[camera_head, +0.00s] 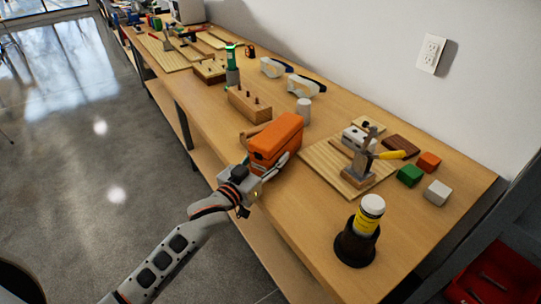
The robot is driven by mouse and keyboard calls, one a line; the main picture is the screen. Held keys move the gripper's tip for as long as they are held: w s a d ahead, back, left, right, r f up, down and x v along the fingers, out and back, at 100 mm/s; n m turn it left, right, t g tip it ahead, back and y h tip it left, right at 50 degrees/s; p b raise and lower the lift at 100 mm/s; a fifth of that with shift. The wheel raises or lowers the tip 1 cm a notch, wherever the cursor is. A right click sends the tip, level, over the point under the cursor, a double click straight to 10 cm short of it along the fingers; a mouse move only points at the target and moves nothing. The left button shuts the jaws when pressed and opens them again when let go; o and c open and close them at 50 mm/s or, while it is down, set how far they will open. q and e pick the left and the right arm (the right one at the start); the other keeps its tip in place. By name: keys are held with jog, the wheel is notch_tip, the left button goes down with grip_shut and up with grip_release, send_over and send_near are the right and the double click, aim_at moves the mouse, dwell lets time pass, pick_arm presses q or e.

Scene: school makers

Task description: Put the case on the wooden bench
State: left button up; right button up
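The orange case (277,136) is over the near side of the wooden bench (330,235), close to its front edge. My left gripper (266,164) is at the near end of the case, with its fingers along the two sides of it, and looks shut on it. The gripper and fingers hide the lower near part of the case. I cannot tell whether its underside touches the bench top. My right gripper is not in view.
A wooden board (318,164) with a clamp-like tool lies right of the case. A wooden block with holes (249,104) and a white cylinder (303,111) stand behind it. A yellow-labelled bottle (366,217) stands at the front right. Bare bench lies between case and bottle.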

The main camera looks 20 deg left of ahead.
pick_arm(q)
jog(key=o, duration=1.4)
jog(key=shift+f, duration=0.1)
jog(key=shift+o, duration=0.2)
jog(key=shift+r, duration=0.2)
jog(key=shift+s+a+f, duration=0.1)
jog(key=shift+s, duration=0.25)
jog(key=p+v, duration=0.1)
jog(key=v, duration=0.9)
jog(key=shift+s+a, duration=0.2)
jog(key=shift+s, duration=0.4)
